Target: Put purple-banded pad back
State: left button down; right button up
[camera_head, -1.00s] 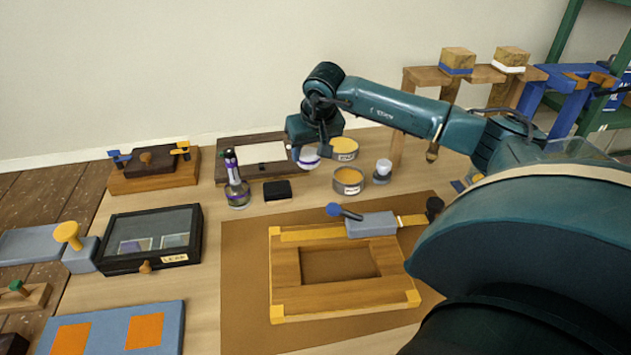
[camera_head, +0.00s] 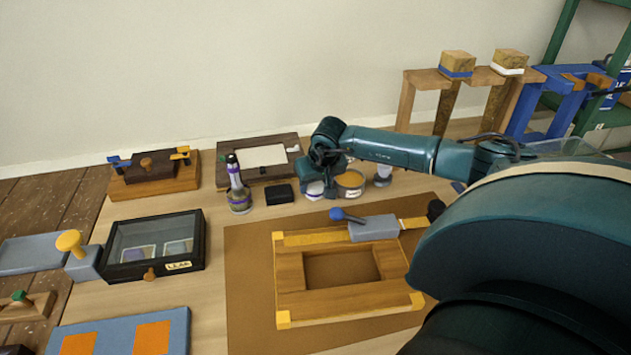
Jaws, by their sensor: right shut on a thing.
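The purple-banded pad (camera_head: 314,189) is a small pale round piece, mostly hidden under my right gripper (camera_head: 317,180). My right gripper points down and is shut on the pad. The pad is low over the light wooden tabletop, between a small black block (camera_head: 279,193) and an open tin with orange contents (camera_head: 350,183). I cannot tell whether it touches the tabletop. My left gripper is not in view.
A bottle with a purple band (camera_head: 238,190) stands left of the black block. A small grey-and-white jar (camera_head: 383,172) stands right of the tin. A wooden frame (camera_head: 350,297) lies on a brown mat (camera_head: 248,290) in front, with a blue-knobbed tool (camera_head: 372,228) across it.

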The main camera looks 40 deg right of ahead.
jog(key=shift+f+b, duration=0.2)
jog(key=shift+b, duration=0.1)
jog(key=o, duration=0.9)
jog(key=shift+r, duration=0.1)
jog(key=shift+r+p, duration=0.25)
jog(key=shift+p, duration=0.1)
jog(key=b+v, duration=0.1)
jog(key=v, duration=1.1)
jog(key=shift+a, duration=0.1)
jog(key=shift+f, duration=0.1)
